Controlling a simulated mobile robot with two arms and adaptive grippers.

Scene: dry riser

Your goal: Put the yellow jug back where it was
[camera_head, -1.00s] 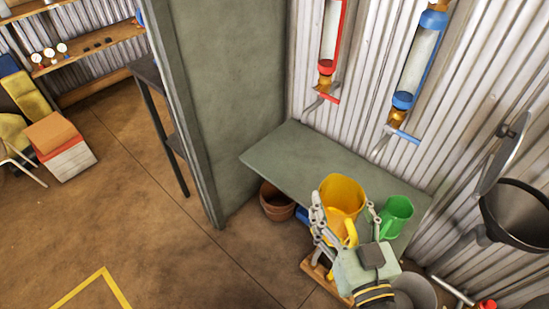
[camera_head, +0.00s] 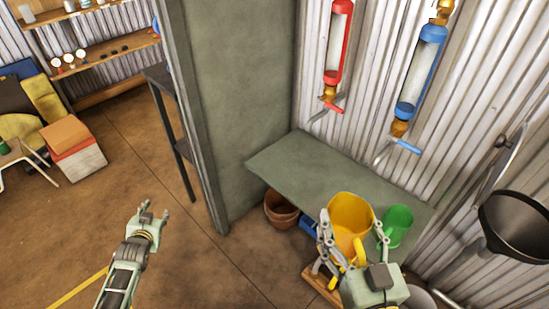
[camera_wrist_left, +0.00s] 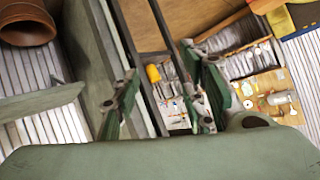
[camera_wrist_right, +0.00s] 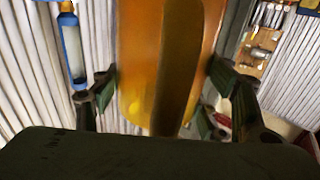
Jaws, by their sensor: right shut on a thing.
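The yellow jug (camera_head: 350,218) is at the front of the green-grey shelf (camera_head: 310,172) in the head view. My right gripper (camera_head: 352,250) is shut on it, with fingers on both sides. In the right wrist view the jug (camera_wrist_right: 140,60) fills the space between the fingers, its handle toward the camera. I cannot tell whether the jug rests on the shelf or hangs above it. A green jug (camera_head: 398,226) stands just right of it. My left gripper (camera_head: 152,214) is open and empty over the floor, away from the shelf; its spread fingers show in the left wrist view (camera_wrist_left: 165,100).
Red (camera_head: 338,50) and blue (camera_head: 420,75) tubes with taps hang on the corrugated wall above the shelf. A dark funnel (camera_head: 515,225) sits at right. A terracotta pot (camera_head: 280,208) is beneath the shelf. A grey-green partition (camera_head: 230,100) stands left of the shelf.

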